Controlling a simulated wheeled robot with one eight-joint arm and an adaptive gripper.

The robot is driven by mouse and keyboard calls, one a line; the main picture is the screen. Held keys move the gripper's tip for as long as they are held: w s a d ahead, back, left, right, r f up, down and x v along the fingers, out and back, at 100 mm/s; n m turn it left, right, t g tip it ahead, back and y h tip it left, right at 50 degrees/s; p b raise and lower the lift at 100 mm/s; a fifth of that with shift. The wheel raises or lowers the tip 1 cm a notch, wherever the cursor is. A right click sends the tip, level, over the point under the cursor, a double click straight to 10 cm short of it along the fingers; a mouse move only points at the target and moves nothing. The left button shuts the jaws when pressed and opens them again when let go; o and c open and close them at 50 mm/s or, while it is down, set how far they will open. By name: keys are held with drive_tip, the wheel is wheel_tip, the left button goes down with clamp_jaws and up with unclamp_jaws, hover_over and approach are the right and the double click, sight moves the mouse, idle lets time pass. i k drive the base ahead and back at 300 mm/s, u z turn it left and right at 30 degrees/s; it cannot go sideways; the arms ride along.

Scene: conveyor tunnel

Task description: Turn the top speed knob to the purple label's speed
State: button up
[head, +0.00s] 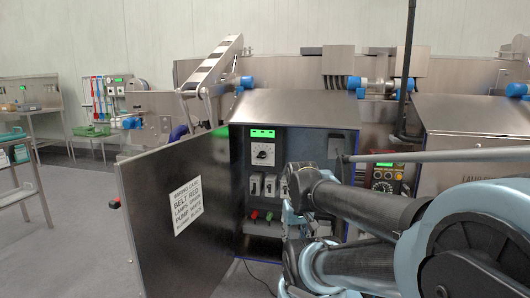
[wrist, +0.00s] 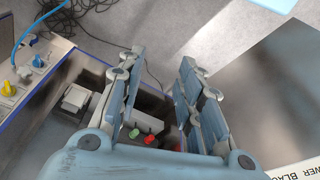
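A dark knob on a white dial (head: 263,154) sits near the top of the open cabinet's panel in the head view, under a green-lit display (head: 263,133). The knob's pointer direction is too small to read. I cannot make out a purple label. My gripper (wrist: 163,75) is open and empty in the wrist view, its two fingers well apart. It points down past the cabinet's lower part, away from the dial. In the head view my arm comes in from the right, and the fingers are hard to make out there.
The cabinet door (head: 170,200) stands open to the left with a wiring card (head: 187,206). A red plug (wrist: 150,140) and a green plug (wrist: 133,133) show low down.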

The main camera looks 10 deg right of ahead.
sight(263, 155)
drive_tip(key=z, duration=1.35)
drive_tip(key=k, duration=0.85)
drive_tip(key=u, duration=0.3)
drive_tip(key=i, duration=0.5)
drive_tip(key=z, duration=0.05)
